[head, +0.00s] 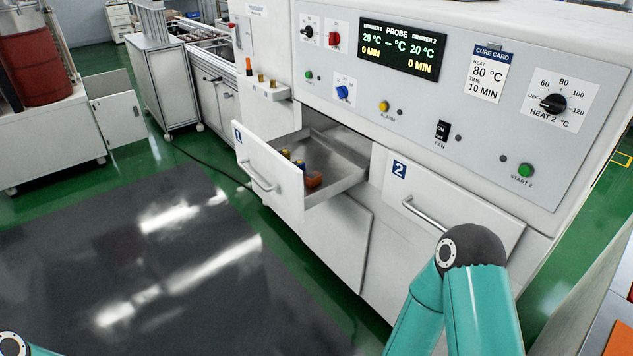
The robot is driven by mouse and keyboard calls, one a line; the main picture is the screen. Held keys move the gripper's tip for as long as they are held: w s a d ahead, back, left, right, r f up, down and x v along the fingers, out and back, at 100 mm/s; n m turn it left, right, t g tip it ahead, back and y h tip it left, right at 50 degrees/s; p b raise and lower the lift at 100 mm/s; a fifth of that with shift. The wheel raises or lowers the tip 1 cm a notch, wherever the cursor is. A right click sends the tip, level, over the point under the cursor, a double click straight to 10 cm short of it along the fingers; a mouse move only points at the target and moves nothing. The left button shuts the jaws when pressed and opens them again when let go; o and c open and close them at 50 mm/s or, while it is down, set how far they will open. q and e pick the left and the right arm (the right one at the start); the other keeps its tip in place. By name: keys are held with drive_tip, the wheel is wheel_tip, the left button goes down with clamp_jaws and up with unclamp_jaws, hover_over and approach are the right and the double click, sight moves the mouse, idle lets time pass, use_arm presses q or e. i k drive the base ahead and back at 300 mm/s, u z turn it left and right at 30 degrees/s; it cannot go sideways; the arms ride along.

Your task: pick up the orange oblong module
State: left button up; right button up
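Drawer 1 (268,172) of the white oven cabinet is pulled open. Inside its metal tray (343,178) an orange-brown block (313,181) lies close behind the drawer front, which partly hides it. Small pieces with yellow and dark blue parts (299,164) sit beside it. A slim upright orange piece (248,66) stands on a small ledge left of the control panel. I cannot tell for certain which orange piece is the oblong module. Parts of both my arms show at the bottom left and bottom right, but neither gripper is in view.
Two small yellowish pieces (266,80) stand on the ledge (268,91). Drawer 2 (450,205) is shut, with my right arm in front of it. The control panel (440,85) rises above the drawers. A dark floor mat (130,270) leaves clear room at left.

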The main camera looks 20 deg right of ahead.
sight(314, 179)
drive_tip(key=z, duration=0.1)
drive_tip(key=i, duration=1)
drive_tip(key=u, duration=0.1)
